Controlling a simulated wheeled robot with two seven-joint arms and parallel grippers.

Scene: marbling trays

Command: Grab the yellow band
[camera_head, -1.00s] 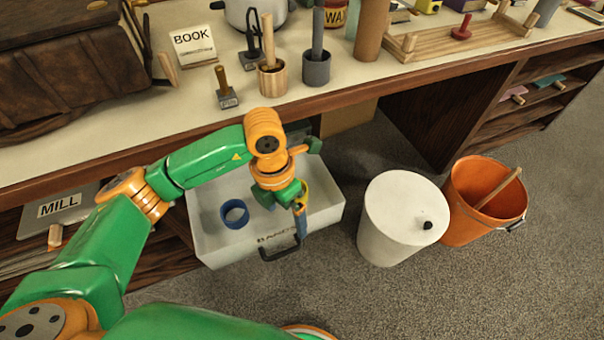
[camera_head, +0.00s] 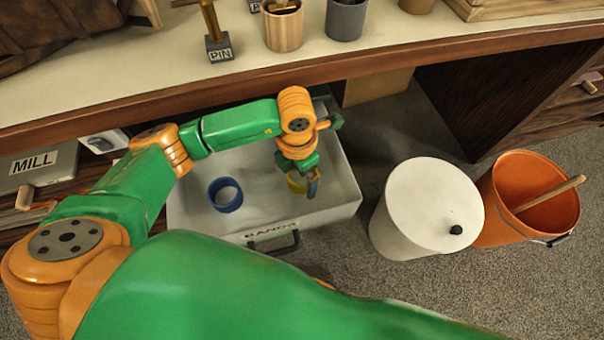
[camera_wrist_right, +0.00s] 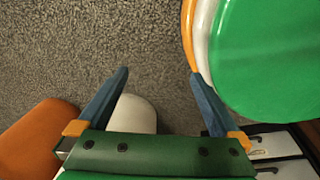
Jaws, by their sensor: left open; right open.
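The yellow band (camera_head: 295,183) is in the right part of the open drawer (camera_head: 345,195) marked BANDS, in the head view. My left gripper (camera_head: 312,184) points down over that part of the drawer, right at the band. It is open, and its blue finger overlaps the band's right side in the picture. The gripper and wrist hide part of the band, so I cannot tell whether they touch. A blue band (camera_head: 225,194) lies to the left in the same drawer. My right gripper (camera_wrist_right: 158,75) is open and empty above the carpet in the right wrist view.
A white lidded bin (camera_head: 425,210) and an orange bucket (camera_head: 530,195) with a stick stand right of the drawer. The counter edge (camera_head: 240,88) runs behind the drawer. The drawer's dark handle (camera_head: 273,243) sticks out at its front.

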